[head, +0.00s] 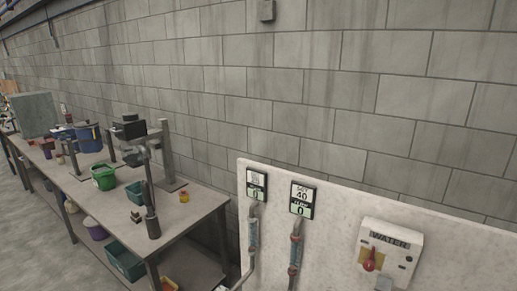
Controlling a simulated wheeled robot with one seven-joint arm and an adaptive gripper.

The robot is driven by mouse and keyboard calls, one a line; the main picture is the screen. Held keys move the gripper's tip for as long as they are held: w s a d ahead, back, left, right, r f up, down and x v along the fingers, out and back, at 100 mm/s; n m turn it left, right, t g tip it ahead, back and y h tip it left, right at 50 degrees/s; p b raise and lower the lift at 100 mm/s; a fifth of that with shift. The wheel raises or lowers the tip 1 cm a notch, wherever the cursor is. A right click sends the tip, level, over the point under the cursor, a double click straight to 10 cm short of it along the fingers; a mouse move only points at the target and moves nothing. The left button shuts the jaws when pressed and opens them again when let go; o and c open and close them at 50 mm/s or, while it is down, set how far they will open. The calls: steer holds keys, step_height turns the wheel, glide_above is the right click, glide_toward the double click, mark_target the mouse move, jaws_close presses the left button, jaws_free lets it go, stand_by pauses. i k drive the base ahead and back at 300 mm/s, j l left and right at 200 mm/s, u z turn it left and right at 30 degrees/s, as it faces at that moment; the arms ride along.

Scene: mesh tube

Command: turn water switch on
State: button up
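The water switch is a white box (389,252) labelled "WATER" on a pale panel, in the lower right of the head view. A red lever or knob (370,260) sits on the left of its front, over a small yellowish patch. A small dark round part (402,266) is to the right of the lever. I cannot tell from this view whether the switch is on or off. My gripper cannot be made out in the view. A small grey shape at the bottom edge below the box is cut off, and I cannot tell what it is.
The pale panel (330,230) carries two small displays (257,184) (302,199) with pipes below them. A workbench (188,225) on the left holds a green bucket (104,177), a blue container (88,138) and tools. A grey block wall (300,90) stands behind.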

mark_target(368, 264)
steer(key=i+z, duration=0.1)
steer(key=z, duration=0.3)
steer(key=j+z, duration=0.15)
steer(key=z, duration=0.25)
steer(key=i+j+z, duration=0.1)
steer(key=z, duration=0.3)
steer(key=i+j+z, duration=0.1)
steer(key=z, duration=0.3)
